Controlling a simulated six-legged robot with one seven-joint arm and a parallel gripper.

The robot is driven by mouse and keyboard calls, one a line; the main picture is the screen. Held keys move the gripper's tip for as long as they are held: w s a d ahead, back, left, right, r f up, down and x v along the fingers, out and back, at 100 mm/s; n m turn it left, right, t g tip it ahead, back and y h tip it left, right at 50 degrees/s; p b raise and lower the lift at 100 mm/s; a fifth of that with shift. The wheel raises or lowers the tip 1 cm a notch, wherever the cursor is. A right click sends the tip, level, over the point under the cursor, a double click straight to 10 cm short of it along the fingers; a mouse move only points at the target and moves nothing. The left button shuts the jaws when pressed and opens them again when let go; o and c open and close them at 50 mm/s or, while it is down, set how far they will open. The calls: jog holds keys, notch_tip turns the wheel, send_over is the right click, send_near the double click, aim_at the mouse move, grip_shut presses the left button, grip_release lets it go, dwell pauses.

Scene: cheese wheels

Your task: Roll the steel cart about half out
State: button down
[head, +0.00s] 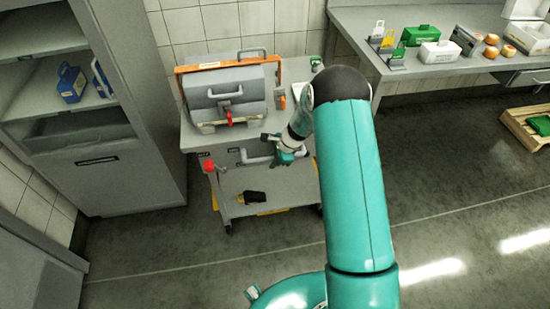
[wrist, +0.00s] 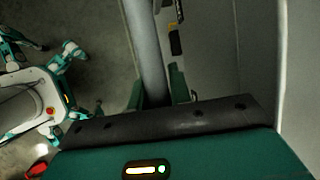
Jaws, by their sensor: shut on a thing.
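The grey steel cart (head: 285,188) stands against the tiled wall, between the tall cabinet and the workbench. It has a top deck, a lower shelf and a grey bar handle (head: 257,160) along its front. My gripper (head: 287,157) is at the right part of this handle. In the wrist view the grey bar (wrist: 146,45) runs between my green fingers (wrist: 157,92), which are shut on it. A red knob (head: 209,166) sits at the cart's front left corner. My arm hides part of the cart's right side.
A grey lidded box (head: 225,92) with an orange frame (head: 190,68) stands on the cart. A black item (head: 254,197) lies on the lower shelf. The cabinet (head: 120,165) is close on the left. The workbench (head: 455,72) is at right. The floor (head: 160,250) in front is clear.

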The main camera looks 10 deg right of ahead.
jog(key=shift+s, duration=0.1)
jog(key=shift+s, duration=4)
jog(key=shift+s, duration=1.9)
